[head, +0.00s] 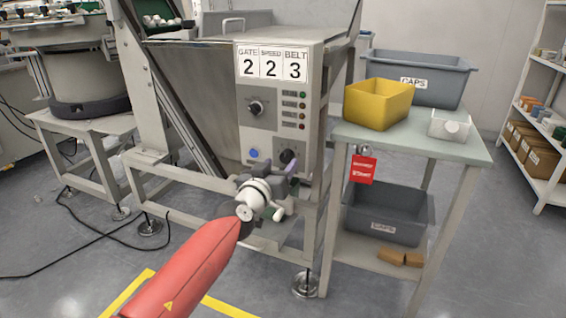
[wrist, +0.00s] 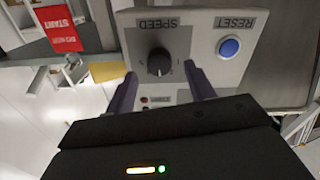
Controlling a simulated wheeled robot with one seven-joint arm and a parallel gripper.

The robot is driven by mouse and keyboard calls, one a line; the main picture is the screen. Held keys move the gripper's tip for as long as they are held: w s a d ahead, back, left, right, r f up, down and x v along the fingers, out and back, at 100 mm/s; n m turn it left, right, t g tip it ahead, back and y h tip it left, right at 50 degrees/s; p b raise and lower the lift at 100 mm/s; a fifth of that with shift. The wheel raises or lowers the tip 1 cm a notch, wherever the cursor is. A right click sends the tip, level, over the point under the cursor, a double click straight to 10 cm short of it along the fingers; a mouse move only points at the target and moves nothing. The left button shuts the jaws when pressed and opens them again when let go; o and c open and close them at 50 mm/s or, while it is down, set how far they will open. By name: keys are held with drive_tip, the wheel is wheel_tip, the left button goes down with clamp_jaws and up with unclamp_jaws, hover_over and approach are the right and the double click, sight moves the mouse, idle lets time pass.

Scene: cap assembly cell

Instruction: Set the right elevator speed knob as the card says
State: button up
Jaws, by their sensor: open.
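The card (head: 271,63) on top of the elevator's control panel reads GATE 2, SPEED 2, BELT 3. The black speed knob (wrist: 158,60) sits under an upside-down SPEED label in the wrist view. In the head view the same knob (head: 288,156) is at the panel's lower right, just behind my gripper (head: 278,168). In the wrist view my gripper (wrist: 161,84) is open, its purple fingers on either side below the knob, with nothing between them. The fingers look apart from the knob. The knob's exact setting is too small to read.
A blue RESET button (wrist: 229,46) is beside the knob. Another black knob (head: 256,107) is higher on the panel, beside several indicator lights. A red tag (head: 364,169) hangs by the side table (head: 462,154), which holds a yellow bin (head: 378,103) and a grey CAPS bin (head: 440,85).

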sight(287, 157)
drive_tip(key=shift+x, duration=1.3)
drive_tip(key=c, duration=1)
drive_tip(key=shift+n, duration=0.3)
drive_tip(key=n, duration=0.3)
drive_tip(key=shift+n+p, duration=0.4)
drive_tip(key=shift+n, duration=1.7)
